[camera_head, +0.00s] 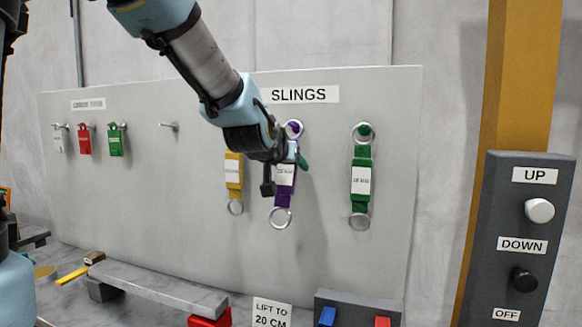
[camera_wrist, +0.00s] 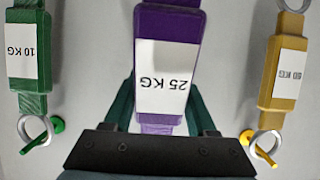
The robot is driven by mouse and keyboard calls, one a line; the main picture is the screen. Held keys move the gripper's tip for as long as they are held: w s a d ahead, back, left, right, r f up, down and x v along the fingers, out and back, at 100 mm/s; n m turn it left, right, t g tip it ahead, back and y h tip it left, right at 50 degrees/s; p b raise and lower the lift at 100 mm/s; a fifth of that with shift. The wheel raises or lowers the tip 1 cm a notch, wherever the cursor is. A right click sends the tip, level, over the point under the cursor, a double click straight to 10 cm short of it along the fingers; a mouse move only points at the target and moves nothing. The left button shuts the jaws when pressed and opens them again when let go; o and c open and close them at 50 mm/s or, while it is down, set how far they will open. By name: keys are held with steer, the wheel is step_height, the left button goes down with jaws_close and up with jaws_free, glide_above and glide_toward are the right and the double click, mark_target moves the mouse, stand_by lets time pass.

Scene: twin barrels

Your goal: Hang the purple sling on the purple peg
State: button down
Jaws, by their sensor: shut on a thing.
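The purple sling (camera_head: 284,198), with a white label and a metal ring at each end, hangs upright in front of the grey board. My gripper (camera_head: 289,163) is shut on its upper labelled part. In the wrist view, the purple sling (camera_wrist: 167,95) reads "25 KG" upside down between my green fingers. Its upper ring shows around the purple peg (camera_head: 294,127) in the head view; I cannot tell how far along the peg it sits. The lower ring hangs free. The wrist view hides the upper ring and the peg behind my gripper.
A yellow sling (camera_head: 234,175) hangs close on the left and a green sling (camera_head: 361,180) on the right, both on the board (camera_head: 330,260). Padlocks (camera_head: 84,140) hang farther left. A grey beam (camera_head: 155,288) lies below. A control box (camera_head: 518,240) stands at right.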

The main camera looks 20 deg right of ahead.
stand_by(0.4)
steer(key=shift+c, duration=0.6)
jaws_free()
steer(key=p+v, duration=0.1)
steer(key=v, duration=1)
steer(key=w+a+f+n+g+y, duration=0.1)
steer(key=w+a+f+n+y, duration=0.15)
steer(key=a+f, duration=0.4)
steer(key=w+a+f+n+g+y, duration=0.1)
steer(key=a+f+y, duration=0.2)
steer(key=a+f, duration=0.4)
steer(key=s+a+f+n+g+y, duration=0.1)
steer(key=s+a+f+n+g, duration=0.1)
steer(key=a+f, duration=0.4)
steer(key=s+a+f+n+g+y, duration=0.2)
steer(key=s+a+f+g, duration=0.2)
steer(key=a+f, duration=0.3)
steer(key=a, duration=0.2)
steer(key=shift+s+a, duration=0.3)
steer(key=shift+a, duration=0.05)
